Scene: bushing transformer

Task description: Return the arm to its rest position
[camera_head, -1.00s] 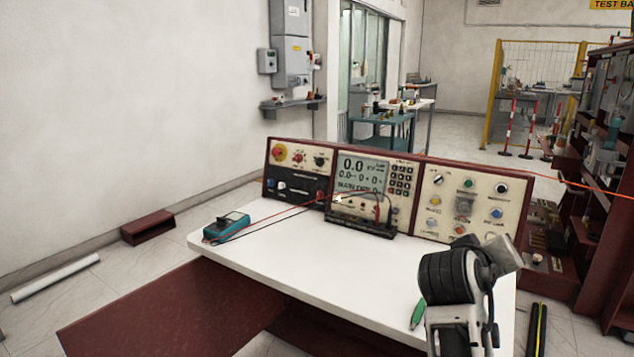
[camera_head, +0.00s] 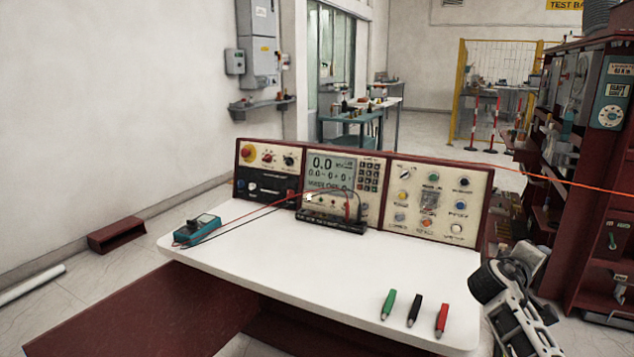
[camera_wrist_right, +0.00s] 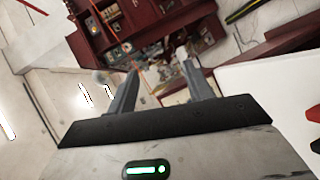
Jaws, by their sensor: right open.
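My right arm (camera_head: 510,300) shows at the lower right of the head view, beside the right end of the white table (camera_head: 300,265). Its fingertips cannot be made out there. In the right wrist view my right gripper (camera_wrist_right: 159,72) has its two fingers apart with nothing between them. It points away from the table, toward the floor and dark red shelving. My left arm and gripper are not in view.
On the table are a green probe (camera_head: 388,304), a black probe (camera_head: 414,310), a red probe (camera_head: 441,320) and a teal meter (camera_head: 198,229) with leads. A control panel (camera_head: 340,188) stands along the back. A dark red rack (camera_head: 600,180) stands at right.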

